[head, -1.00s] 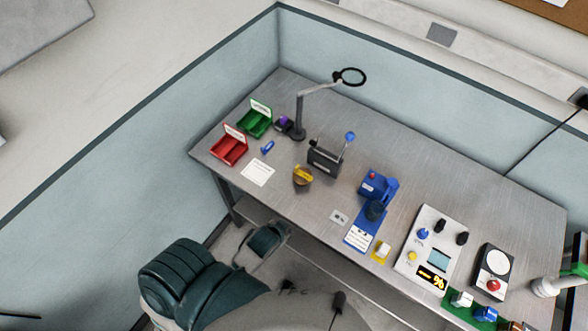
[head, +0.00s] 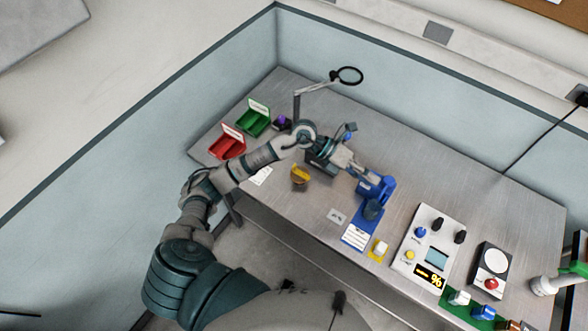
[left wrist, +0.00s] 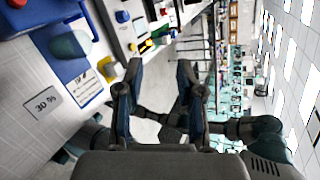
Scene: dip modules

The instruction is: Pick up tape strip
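I cannot clearly pick out a tape strip. A yellow piece (head: 299,170) on a brown round holder lies left of the table's middle, but I cannot tell if it is tape. My left gripper (head: 364,174) reaches over the table to just beside the blue device (head: 382,187) in the head view; I cannot tell if they touch. In the left wrist view the left gripper (left wrist: 158,74) has its two fingers apart with nothing between them. The blue device (left wrist: 52,22) is at upper left there. My right gripper is not in view.
A small grey card (head: 337,216), a blue mat with a white card (head: 357,236) and a white control box (head: 428,244) lie to the right. Red (head: 226,147) and green (head: 253,122) trays are at left. A magnifier (head: 349,75) stands behind the arm.

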